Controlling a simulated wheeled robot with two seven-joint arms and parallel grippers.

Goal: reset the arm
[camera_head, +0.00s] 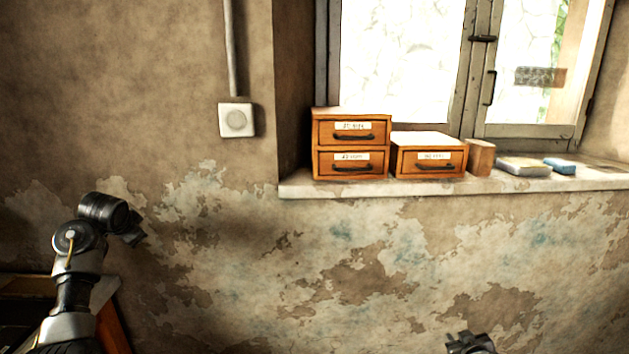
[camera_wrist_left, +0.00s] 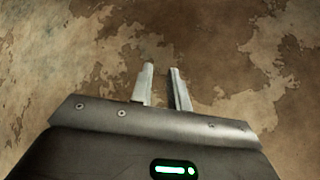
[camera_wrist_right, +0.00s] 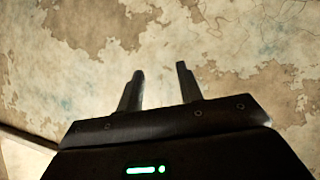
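My left arm (camera_head: 78,265) is raised at the left of the head view, its end in front of the bare wall. In the left wrist view my left gripper (camera_wrist_left: 160,80) has its two fingers a little apart, with nothing between them. My right gripper (camera_head: 470,342) shows only in part at the bottom edge of the head view. In the right wrist view the right gripper (camera_wrist_right: 160,82) has its fingers apart and empty, facing the peeling wall. No handwheel press shows in any view.
A stone window sill (camera_head: 300,189) carries wooden drawer boxes (camera_head: 352,145), a small wooden block (camera_head: 481,158) and two flat items, one grey (camera_head: 523,167), one blue (camera_head: 560,166). A white wall switch (camera_head: 236,120) is left of the window. A dark wooden object (camera_head: 25,287) stands behind my left arm.

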